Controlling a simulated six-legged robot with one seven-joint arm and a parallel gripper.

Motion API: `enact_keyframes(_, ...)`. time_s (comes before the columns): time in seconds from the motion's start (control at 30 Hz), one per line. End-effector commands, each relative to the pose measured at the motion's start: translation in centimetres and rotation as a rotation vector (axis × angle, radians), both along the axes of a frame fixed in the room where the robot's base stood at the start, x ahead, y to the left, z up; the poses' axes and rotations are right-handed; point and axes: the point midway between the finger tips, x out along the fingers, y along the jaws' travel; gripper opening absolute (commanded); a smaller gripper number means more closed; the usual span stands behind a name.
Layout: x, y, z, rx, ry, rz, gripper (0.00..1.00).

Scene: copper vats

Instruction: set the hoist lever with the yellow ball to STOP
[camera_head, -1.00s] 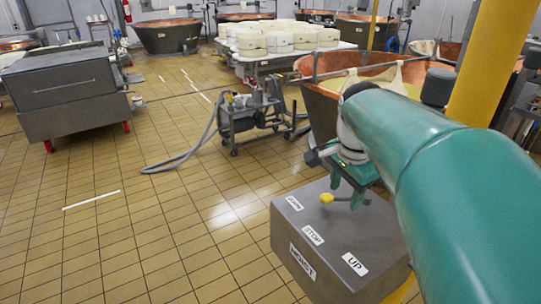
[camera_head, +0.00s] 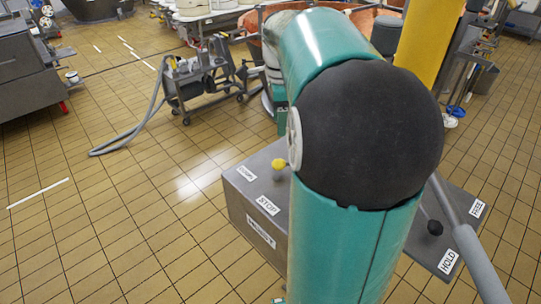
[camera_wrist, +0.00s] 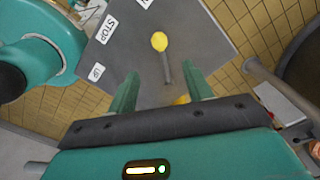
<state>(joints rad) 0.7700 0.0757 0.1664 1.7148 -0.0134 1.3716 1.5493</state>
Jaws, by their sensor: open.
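The grey hoist box (camera_head: 240,200) stands low in front of me, partly hidden by my arm in the head view. The yellow ball (camera_head: 278,164) on its lever also shows in the wrist view (camera_wrist: 159,41). The lever rod (camera_wrist: 167,70) points towards the DOWN label (camera_head: 246,173), away from the STOP label (camera_head: 267,205). The UP label (camera_wrist: 97,71) shows in the wrist view. My gripper (camera_wrist: 163,72) is open and empty, its fingers spread to either side of the rod's lower end. The ball lies beyond the fingertips; no contact is visible.
A black-knobbed lever (camera_head: 435,228) beside HOLD (camera_head: 447,262) and FREE (camera_head: 477,208) labels is at the right. A yellow column (camera_head: 428,45) stands behind my arm. A pump cart (camera_head: 195,80) with a hose is at the back left.

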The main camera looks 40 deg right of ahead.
Motion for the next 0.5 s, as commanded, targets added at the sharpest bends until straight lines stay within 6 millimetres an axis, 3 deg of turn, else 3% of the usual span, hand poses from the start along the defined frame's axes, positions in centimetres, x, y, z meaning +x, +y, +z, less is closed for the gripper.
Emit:
enact_keyframes(0.17, -0.5, -0.1, -1.8, 0.003, 0.004, -0.008, 0.50)
enact_keyframes(0.5, -0.7, -0.1, -8.4, 0.003, 0.005, -0.006, 0.50)
